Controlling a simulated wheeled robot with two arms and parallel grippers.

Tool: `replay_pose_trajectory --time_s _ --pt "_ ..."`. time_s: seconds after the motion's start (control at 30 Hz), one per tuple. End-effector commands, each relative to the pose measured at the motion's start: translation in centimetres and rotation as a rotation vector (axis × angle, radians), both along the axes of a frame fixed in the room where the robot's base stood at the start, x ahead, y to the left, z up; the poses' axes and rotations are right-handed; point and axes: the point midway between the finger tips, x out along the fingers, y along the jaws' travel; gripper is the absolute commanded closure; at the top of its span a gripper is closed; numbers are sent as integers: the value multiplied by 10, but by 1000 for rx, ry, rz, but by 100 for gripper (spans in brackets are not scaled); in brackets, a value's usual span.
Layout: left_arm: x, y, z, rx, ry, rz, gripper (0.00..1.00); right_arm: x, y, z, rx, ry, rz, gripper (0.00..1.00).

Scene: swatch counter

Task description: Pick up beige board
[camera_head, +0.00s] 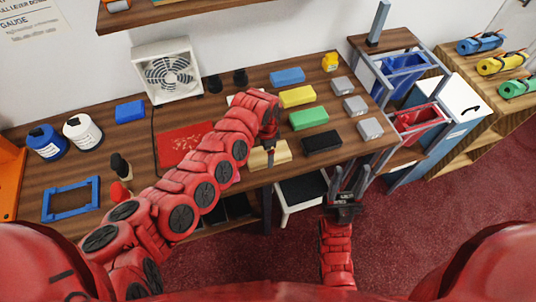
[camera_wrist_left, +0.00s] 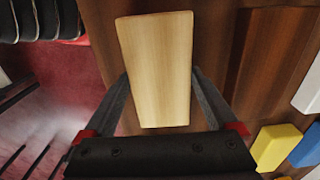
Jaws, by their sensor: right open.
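The beige board (camera_head: 257,159) is at the front edge of the wooden table. My left gripper (camera_head: 270,150) comes down over it from above. In the left wrist view the beige board (camera_wrist_left: 157,65) lies lengthwise between the fingers of my left gripper (camera_wrist_left: 160,85), which meet its two long sides. The gripper looks shut on it. One finger is hidden in the head view, and any gap under the board is hard to judge. My right gripper (camera_head: 346,190) is open and empty, pointing up in front of the table's right end.
Black (camera_head: 322,142), green (camera_head: 308,119), yellow (camera_head: 297,97) and blue (camera_head: 287,76) boards lie right of and behind the left gripper, with grey blocks (camera_head: 370,129) beyond. A red mat (camera_head: 180,143) lies left. A cart with bins (camera_head: 418,120) stands at the right.

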Motion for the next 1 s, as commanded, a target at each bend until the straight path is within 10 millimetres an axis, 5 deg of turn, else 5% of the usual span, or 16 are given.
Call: replay_pose_trajectory --time_s 0.03,0.27,0.67,0.93,1.0 --pt "0 0 0 0 0 0 32 0 0 0 0 0 0 50" --pt "0 0 0 0 0 0 74 0 0 0 0 0 0 50" --pt "0 0 5 -1 0 0 74 0 0 -4 0 0 0 50" --pt "0 0 33 0 -1 -2 74 0 0 -23 0 0 0 50" --pt "-8 -5 38 -3 4 -5 74 0 0 -8 0 0 0 50"
